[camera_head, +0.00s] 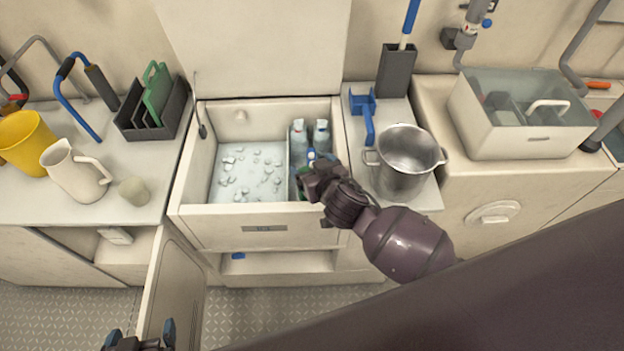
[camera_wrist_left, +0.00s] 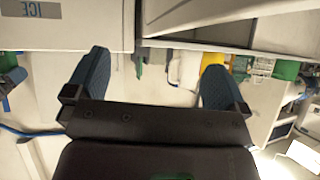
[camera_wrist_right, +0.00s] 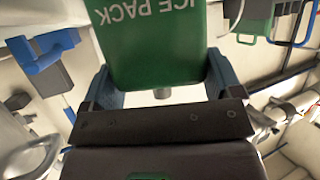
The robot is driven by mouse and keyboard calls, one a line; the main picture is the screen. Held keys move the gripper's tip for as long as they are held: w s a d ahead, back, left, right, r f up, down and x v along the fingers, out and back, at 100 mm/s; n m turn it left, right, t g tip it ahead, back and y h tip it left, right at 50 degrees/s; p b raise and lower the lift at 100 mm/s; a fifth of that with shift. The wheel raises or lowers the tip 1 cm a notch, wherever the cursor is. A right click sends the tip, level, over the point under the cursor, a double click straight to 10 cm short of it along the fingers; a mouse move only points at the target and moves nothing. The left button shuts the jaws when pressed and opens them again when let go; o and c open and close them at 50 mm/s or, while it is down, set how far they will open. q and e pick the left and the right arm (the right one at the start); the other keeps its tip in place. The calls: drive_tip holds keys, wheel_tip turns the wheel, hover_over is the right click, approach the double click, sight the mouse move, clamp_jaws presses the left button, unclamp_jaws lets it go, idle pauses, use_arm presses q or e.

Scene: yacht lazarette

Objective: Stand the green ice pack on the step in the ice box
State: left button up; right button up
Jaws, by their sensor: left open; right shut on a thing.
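The ice box (camera_head: 262,222) stands open at the middle of the head view. Its wide left part (camera_head: 245,170) has scattered ice; a divider separates a narrow right part with pale bottles (camera_head: 298,145). My right gripper (camera_head: 312,180) is over the front of that narrow part. It is shut on the green ice pack (camera_wrist_right: 152,45), which fills the space between its fingers (camera_wrist_right: 163,84) in the right wrist view, lettering upside down. In the head view the pack is mostly hidden by the gripper, and so is the step. My left gripper (camera_head: 140,338) is open and empty, low at the front left.
An open cabinet door (camera_head: 172,290) stands near my left gripper. A dark rack with green boards (camera_head: 157,92), a cream jug (camera_head: 75,172) and a yellow pitcher (camera_head: 25,140) are left of the box. A steel pot (camera_head: 403,165) and a blue bracket (camera_head: 363,108) are close on the right.

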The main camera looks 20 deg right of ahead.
wheel_tip(320, 180, down, 5)
drive_tip(key=shift+b, duration=0.7)
drive_tip(key=shift+r, duration=0.1)
drive_tip(key=shift+f, duration=0.55)
drive_tip(key=shift+f+b, duration=0.15)
drive_tip(key=shift+b, duration=0.25)
